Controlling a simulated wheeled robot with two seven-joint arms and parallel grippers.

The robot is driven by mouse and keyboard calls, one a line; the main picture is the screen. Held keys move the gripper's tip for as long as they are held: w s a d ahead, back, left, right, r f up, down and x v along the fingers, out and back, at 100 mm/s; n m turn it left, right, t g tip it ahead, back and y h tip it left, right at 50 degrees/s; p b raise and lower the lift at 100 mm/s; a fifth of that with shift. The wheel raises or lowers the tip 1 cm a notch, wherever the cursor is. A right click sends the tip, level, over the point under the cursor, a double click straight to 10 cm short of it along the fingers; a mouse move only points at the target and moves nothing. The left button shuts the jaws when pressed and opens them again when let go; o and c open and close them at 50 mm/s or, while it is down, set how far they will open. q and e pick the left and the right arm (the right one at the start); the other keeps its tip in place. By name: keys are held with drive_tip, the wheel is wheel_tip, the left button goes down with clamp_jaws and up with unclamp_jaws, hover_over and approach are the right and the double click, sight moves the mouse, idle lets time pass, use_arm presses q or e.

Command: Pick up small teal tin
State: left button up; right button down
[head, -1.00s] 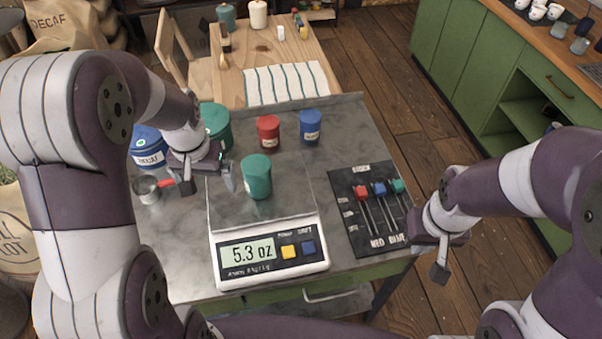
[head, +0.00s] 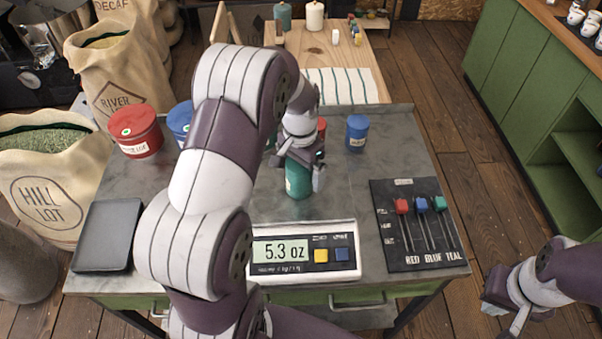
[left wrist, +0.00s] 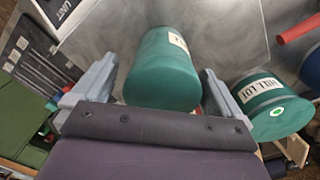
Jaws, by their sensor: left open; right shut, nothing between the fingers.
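The small teal tin (head: 298,185) stands upright on the scale (head: 345,228), whose display reads 5.3 oz. My left gripper (head: 302,172) is open at the tin, with its arm coming over from the left and hiding the tin's upper part. In the left wrist view, the small teal tin (left wrist: 163,70) sits between the two spread fingers of my left gripper (left wrist: 160,72), with gaps visible at both sides. My right gripper (head: 505,308) is shut and empty, off to the right of the table.
A larger teal tin (left wrist: 275,105) labelled HILL LOT stands beside the right finger in the wrist view. A slider board (head: 420,225) lies right of the scale, a black tray (head: 108,235) at left.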

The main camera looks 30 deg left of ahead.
use_arm(q)
drive_tip(key=shift+a+f, duration=0.1)
drive_tip(key=shift+f, duration=1.45)
drive_tip(key=c, duration=1.3)
drive_tip(key=shift+o, duration=0.2)
drive_tip(key=shift+r, duration=0.1)
drive_tip(key=shift+r, duration=0.1)
